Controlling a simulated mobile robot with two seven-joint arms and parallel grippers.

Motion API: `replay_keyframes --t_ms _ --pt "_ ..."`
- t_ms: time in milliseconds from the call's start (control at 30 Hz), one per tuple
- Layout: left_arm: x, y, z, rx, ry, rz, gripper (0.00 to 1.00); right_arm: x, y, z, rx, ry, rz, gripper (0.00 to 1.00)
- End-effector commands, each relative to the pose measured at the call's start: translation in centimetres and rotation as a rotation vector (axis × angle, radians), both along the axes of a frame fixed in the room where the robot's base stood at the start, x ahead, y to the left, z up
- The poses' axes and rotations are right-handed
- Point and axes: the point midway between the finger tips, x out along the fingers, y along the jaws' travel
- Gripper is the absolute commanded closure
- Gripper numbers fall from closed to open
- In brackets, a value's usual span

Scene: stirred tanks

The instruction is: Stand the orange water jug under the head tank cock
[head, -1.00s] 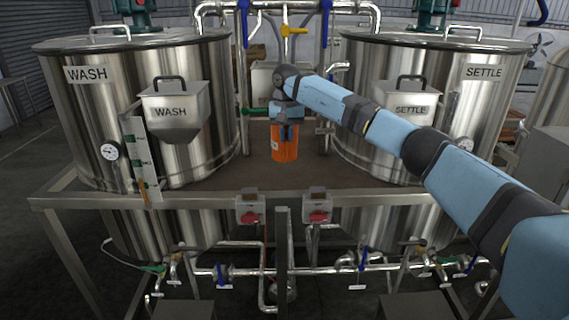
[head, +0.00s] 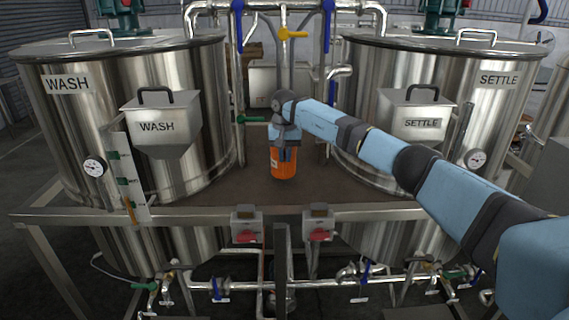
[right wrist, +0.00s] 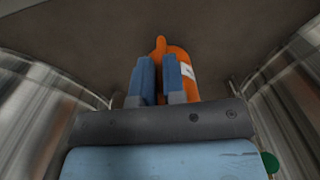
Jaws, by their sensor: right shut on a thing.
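The orange water jug (head: 284,165) is upright between the WASH and SETTLE tanks in the head view, at or just above the brown deck; I cannot tell if it touches. My right gripper (head: 286,147) is shut on its upper part. In the right wrist view the blue fingers (right wrist: 159,82) are at the orange jug (right wrist: 177,58), which shows a white label. A yellow-handled cock (head: 290,33) sits on the pipework above and behind the jug; I cannot tell if it is the head tank cock. My left gripper is not in view.
The WASH tank (head: 75,130) stands left and the SETTLE tank (head: 365,75) right, each with a hopper. A steel rail (head: 390,213) runs along the deck front, with red switches (head: 245,235) below it. Bare brown deck (head: 235,190) lies around the jug. Blue-handled valves hang from the upper pipes.

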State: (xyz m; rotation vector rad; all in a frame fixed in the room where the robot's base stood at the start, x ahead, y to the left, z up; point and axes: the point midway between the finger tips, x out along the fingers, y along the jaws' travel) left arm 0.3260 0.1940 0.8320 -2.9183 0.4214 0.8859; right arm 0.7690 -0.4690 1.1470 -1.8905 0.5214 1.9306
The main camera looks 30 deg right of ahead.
Motion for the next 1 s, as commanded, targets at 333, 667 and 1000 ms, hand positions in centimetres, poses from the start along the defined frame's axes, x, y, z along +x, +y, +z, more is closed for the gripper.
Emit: replay_keyframes --t_ms 333,667,1000 --pt "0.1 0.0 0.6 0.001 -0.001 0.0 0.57 0.0 0.1 -3.0 0.0 0.0 0.001 1.0" --pt "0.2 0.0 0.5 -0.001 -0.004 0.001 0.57 0.0 0.0 -3.3 0.0 0.0 0.001 0.64" --pt "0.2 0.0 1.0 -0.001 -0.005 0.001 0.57 0.0 0.0 -2.7 0.0 0.0 0.001 0.64"
